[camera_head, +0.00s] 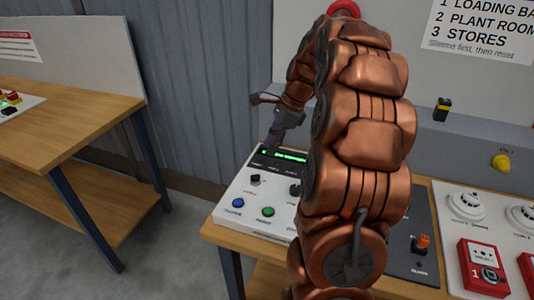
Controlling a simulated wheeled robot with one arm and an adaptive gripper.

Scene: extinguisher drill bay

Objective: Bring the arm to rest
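My copper-coloured arm rises through the middle of the camera_head view and bends over at the top. Its end reaches down and left to my gripper (274,138), which is small and dark here. The gripper is over the back edge of a white control panel (240,213), close to its lit green display (291,157). I cannot tell whether it touches the panel. The finger gap is too small to read, and nothing is clearly seen in it. My arm hides the right part of the panel.
The panel has a blue button (237,202), a green button (268,212) and black knobs. Right of my arm are a grey panel with an orange switch (423,243), detectors (466,205) and red call points (484,268). A wooden bench (75,110) stands left, with open floor between.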

